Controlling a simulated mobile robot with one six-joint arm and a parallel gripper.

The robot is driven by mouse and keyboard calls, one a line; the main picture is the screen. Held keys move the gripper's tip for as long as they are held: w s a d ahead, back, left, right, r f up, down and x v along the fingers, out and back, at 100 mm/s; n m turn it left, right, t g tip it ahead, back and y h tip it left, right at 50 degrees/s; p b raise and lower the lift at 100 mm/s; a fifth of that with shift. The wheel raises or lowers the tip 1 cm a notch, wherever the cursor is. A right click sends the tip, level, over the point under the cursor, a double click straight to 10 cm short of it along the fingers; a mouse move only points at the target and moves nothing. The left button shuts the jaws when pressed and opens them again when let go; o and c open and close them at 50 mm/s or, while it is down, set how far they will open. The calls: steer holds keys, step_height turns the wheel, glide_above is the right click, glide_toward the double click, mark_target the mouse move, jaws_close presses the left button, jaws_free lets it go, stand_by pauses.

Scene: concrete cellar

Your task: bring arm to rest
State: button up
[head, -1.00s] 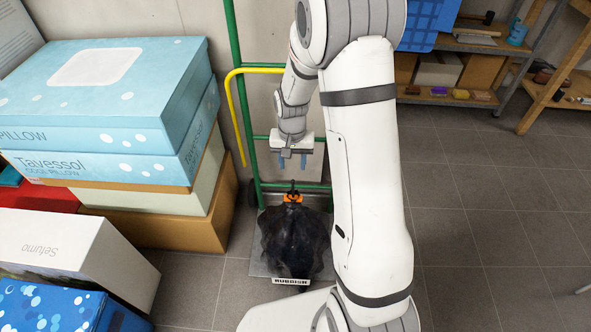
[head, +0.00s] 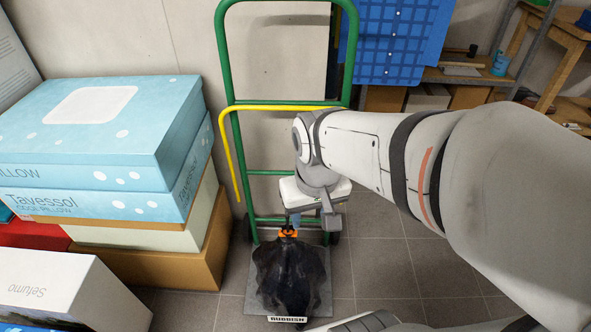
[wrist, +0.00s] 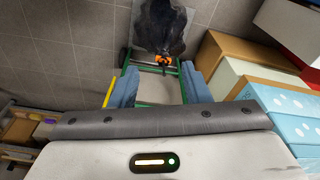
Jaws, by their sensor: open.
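My gripper (wrist: 160,88) is open and empty. In the wrist view its two blue fingers stand apart at either side, with the floor and the hand truck between and beyond them. In the head view my gripper (head: 307,218) is partly hidden behind my wrist, near the hand truck. My arm reaches in from the right side of the head view. A black rubbish bag (head: 288,278) with an orange tie (head: 288,231) stands on the hand truck's plate just below my gripper. The bag also shows in the wrist view (wrist: 160,28), apart from the fingers.
The green hand truck (head: 226,75) with a yellow handle (head: 225,150) stands against the wall. Stacked pillow boxes (head: 90,150) fill the left, with a white box (head: 60,285) in front. A blue panel (head: 398,45) and shelves (head: 455,75) are behind. Tiled floor (head: 375,260) at right is clear.

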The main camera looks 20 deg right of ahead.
steer(key=shift+s+d+r, duration=0.1)
steer(key=shift+s+d, duration=0.25)
steer(key=shift+s, duration=0.15)
